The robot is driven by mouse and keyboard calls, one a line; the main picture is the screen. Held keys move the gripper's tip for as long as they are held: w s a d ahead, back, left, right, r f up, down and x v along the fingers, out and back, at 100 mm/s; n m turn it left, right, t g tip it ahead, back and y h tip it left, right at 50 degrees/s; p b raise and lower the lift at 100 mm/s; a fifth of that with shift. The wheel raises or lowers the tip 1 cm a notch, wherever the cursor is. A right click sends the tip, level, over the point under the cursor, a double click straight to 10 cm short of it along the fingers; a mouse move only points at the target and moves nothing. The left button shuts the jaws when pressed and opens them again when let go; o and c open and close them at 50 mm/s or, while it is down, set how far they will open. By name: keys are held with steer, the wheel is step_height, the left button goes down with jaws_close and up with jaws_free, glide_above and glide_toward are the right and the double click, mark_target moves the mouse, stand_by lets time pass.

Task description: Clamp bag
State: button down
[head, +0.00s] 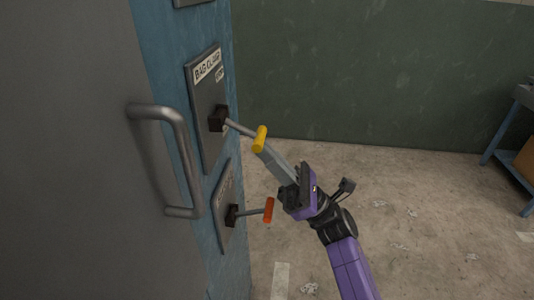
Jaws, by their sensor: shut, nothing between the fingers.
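A grey panel labelled "BAG CLAMP" (195,110) is mounted on the blue side of a cabinet. Its lever (239,128) sticks out to the right and slightly down from a dark pivot block, and ends in a yellow handle (260,139). My gripper (264,153) is shut, with its fingertips at the lower end of the yellow handle. They look to be touching or very close to it; I cannot tell which. Nothing shows between the fingers. No bag is in view.
A second panel below has a lever with a red handle (269,210), close to my gripper. A metal door handle (181,160) juts from the grey door (70,160) at left. A blue-legged bench (503,125) stands at far right. The concrete floor (420,210) between is mostly clear.

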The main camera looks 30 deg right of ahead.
step_height(320, 180, up, 10)
steer(key=s+d+g+h+p, duration=0.1)
steer(key=g+h+p, duration=0.5)
steer(key=p, duration=0.6)
steer(key=shift+s+d+h, duration=0.2)
steer(key=shift+d+h, duration=0.2)
steer(key=shift+h, duration=0.6)
steer(key=shift+r, duration=0.15)
